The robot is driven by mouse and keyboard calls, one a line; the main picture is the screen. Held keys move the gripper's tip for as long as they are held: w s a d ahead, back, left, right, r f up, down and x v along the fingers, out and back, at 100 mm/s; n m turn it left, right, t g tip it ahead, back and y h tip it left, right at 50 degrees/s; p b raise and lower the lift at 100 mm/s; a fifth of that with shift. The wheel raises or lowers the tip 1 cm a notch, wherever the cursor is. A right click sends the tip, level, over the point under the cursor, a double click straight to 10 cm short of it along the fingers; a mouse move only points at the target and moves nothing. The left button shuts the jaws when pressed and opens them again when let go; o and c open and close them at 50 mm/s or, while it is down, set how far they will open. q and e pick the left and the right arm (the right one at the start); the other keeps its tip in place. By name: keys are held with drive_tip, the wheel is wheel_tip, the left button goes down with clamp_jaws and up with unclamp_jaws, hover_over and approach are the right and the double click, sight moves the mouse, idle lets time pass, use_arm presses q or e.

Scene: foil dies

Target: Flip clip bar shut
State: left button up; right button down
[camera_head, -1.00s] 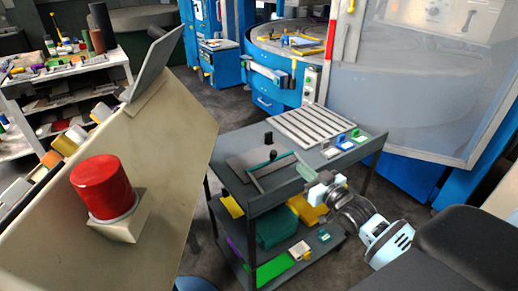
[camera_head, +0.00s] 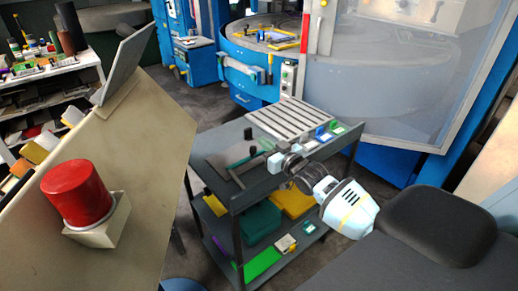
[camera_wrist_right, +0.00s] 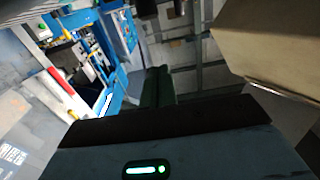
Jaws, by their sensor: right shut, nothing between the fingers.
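The clip bar appears to be the dark bar (camera_head: 236,178) of a flat frame on the left part of the cart top (camera_head: 212,150) in the head view. A thin green strip (camera_head: 243,161) lies along it. Whether the bar is raised or flat is hard to tell. My right gripper (camera_head: 268,162) is shut and empty, at the right end of this frame. Contact with the bar cannot be made out. In the right wrist view the dark green shut fingers (camera_wrist_right: 158,85) point away from the camera; the bar is not clear there. My left gripper is not in view.
A slotted grey plate (camera_head: 290,120) fills the back of the cart top, with small blue and green blocks (camera_head: 322,133) beside it. Two black knobs (camera_head: 248,133) stand near the frame. A beige console with a red button (camera_head: 77,190) stands at left.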

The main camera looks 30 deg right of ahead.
drive_tip(key=shift+w+a+f+b, duration=0.1)
drive_tip(key=shift+w+f+b, duration=0.05)
drive_tip(key=shift+w+f, duration=0.8)
drive_tip(key=shift+w+a+f+b, duration=0.1)
drive_tip(key=shift+w+f+b, duration=0.05)
drive_tip(key=shift+w+f, duration=0.7)
drive_tip(key=shift+s+d+f, duration=0.1)
drive_tip(key=shift+s+f, duration=0.05)
